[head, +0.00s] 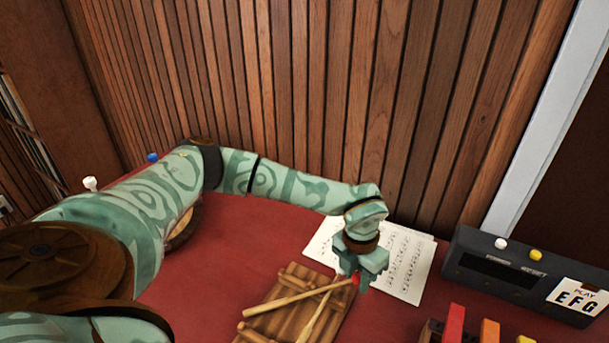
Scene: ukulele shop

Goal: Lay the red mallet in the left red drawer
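My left gripper (357,278) points down over the far right end of a slatted wooden rest (290,298) on the red table. A mallet with a pale wooden handle (292,299) lies across the rest, and a bit of its red head (355,279) shows at the fingertips. The gripper hides most of that head, so I cannot tell whether the fingers hold it or are only around it. A second pale handle (316,318) lies beside it, with a whitish tip near the gripper. My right gripper is not in view. No red drawer shows.
Sheet music (408,262) lies behind the gripper. A dark box (520,278) with white and yellow buttons and an "EFG" card stands at right. Coloured bars (455,324) are at the bottom right. A slatted wood wall (300,100) closes off the back. Bare red table (240,245) lies left of the rest.

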